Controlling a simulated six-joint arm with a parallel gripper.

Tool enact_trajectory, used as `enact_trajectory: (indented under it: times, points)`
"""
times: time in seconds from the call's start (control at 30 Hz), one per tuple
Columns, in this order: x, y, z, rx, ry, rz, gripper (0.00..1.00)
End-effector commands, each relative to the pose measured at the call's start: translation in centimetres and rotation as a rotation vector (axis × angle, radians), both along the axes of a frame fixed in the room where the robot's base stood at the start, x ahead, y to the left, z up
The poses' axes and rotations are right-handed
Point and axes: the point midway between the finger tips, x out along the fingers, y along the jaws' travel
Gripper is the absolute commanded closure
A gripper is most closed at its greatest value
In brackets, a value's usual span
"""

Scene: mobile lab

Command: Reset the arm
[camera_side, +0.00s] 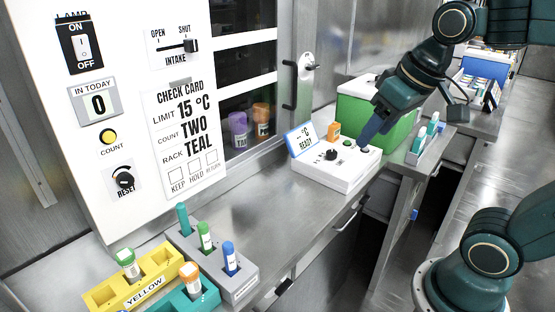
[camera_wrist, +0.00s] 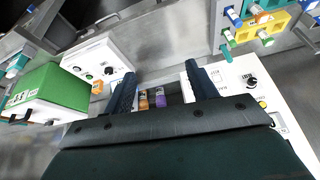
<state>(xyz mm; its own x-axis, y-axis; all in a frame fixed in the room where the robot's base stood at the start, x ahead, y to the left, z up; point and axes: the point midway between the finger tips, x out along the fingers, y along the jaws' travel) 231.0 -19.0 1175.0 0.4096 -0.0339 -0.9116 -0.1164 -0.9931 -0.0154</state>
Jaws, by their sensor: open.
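My gripper (camera_side: 374,128) is above a white control box (camera_side: 322,176) on the steel counter in the side view. That box has a dark knob, a green button and a tilted display reading READY. In the wrist view my gripper (camera_wrist: 160,88) is open, with nothing held between its two dark fingers. An orange vial and a purple vial show beyond the gap between the fingers. The control box (camera_wrist: 98,62) is left of the fingers there. Whether a fingertip touches the box cannot be told.
A white wall panel (camera_side: 130,150) carries a lamp switch, counter, check card and reset knob. A yellow rack (camera_side: 105,297), teal rack (camera_side: 190,303) and grey rack (camera_side: 243,287) hold vials at the front. A green box (camera_side: 400,130) stands behind the control box. The counter's middle is clear.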

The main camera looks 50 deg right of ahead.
Motion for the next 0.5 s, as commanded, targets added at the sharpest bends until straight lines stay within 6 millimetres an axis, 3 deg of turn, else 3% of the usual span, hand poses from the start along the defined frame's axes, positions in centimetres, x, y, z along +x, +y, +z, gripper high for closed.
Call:
enact_trajectory:
  times: [0.2, 0.5]
  points:
    - [-3.7, 1.4, -1.9, -0.013, -0.047, 0.079, 0.43]
    - [-5.3, 1.9, -3.1, -0.020, -0.068, 0.118, 0.43]
